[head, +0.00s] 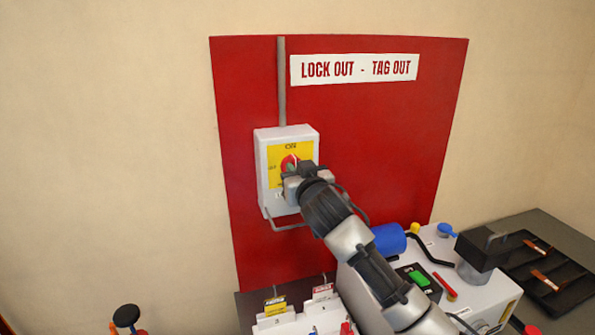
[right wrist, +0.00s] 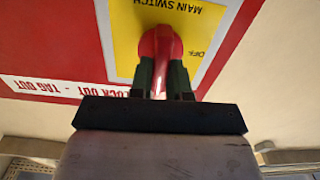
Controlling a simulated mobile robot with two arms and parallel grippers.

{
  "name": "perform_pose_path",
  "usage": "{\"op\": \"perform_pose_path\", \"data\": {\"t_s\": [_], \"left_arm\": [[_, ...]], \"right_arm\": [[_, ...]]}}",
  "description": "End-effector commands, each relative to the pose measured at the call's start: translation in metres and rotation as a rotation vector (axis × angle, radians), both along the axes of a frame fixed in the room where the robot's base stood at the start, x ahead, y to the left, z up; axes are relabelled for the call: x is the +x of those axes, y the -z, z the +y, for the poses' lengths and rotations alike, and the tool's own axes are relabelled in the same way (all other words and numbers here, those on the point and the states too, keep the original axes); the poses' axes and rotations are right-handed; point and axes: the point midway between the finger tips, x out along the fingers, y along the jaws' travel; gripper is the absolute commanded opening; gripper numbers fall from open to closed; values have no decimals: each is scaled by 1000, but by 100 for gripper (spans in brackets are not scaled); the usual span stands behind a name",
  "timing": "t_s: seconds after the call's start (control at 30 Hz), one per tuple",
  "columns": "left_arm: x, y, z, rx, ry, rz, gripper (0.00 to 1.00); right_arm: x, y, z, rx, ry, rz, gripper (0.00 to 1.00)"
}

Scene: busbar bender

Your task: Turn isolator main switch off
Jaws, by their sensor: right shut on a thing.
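The isolator main switch is a pale grey box (head: 265,190) with a yellow plate (head: 275,154) on the red board. Its red rotary knob (head: 287,162) is partly hidden by my right gripper (head: 299,170). ON is printed above the knob and OFF to its left. In the right wrist view the red knob (right wrist: 160,45) sits between the two dark fingers of my right gripper (right wrist: 162,78), which is shut on it. There the plate is upside down and the knob's white mark points down the picture, away from the MAIN SWITCH lettering. My left gripper is not in view.
The red lock-out board (head: 370,140) carries a conduit (head: 282,85) and a white sign (head: 354,69). Below right stands a white machine (head: 495,300) with a blue cylinder (head: 388,239). Tags and small holders stand at the board's foot. The wall at left is bare.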

Motion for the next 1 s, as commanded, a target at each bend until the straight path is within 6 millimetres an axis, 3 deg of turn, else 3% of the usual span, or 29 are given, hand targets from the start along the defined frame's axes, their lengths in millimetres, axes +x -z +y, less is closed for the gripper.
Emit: {"op": "perform_pose_path", "data": {"t_s": [1.0], "left_arm": [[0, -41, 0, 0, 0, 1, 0]], "right_arm": [[-2, 1, 5, -851, -1, -275, 0]]}}
